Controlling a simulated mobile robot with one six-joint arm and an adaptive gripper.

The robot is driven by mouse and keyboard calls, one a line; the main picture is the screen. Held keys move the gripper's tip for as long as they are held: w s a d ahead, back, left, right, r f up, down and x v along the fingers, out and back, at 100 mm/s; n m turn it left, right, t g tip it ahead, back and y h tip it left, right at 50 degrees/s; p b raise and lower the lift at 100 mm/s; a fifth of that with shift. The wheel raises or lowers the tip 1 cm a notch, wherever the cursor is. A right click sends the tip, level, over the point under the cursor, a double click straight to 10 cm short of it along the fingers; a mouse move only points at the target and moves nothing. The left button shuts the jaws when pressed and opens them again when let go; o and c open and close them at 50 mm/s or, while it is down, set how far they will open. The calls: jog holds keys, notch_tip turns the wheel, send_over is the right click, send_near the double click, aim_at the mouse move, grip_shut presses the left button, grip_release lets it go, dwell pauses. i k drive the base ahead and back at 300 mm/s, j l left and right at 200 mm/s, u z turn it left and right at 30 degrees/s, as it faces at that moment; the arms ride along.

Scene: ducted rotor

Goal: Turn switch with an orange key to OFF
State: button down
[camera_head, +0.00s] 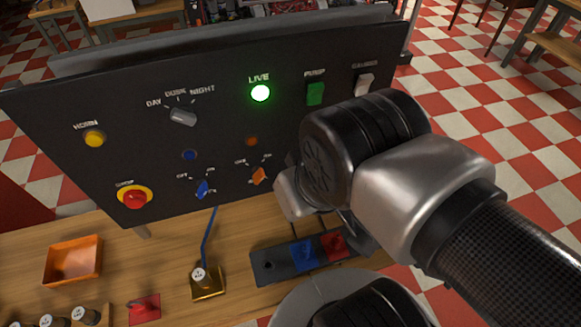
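The orange key (258,176) sits in a switch on the dark upright control panel (130,120). Small white position labels stand around it, too small to read surely; its handle is tilted. An unlit orange-brown round lamp (251,141) is above it. My gripper (286,190) is just right of the orange key, close to the panel. My wrist hides most of it, so its fingertips, their opening and any contact with the key cannot be made out.
The blue key (202,189) is left of the orange one. The LIVE lamp (260,93) glows green. A red stop button (135,197), yellow horn button (94,139) and DAY/DUSK/NIGHT knob (183,117) are on the panel. An orange tray (74,262) stands on the wooden bench.

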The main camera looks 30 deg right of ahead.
aim_at(259, 176)
jog(key=k+j, duration=0.1)
jog(key=j, duration=0.35)
jog(key=k+j+u, duration=0.1)
jog(key=j, duration=0.4)
jog(key=k+j, duration=0.15)
jog(key=j, duration=0.3)
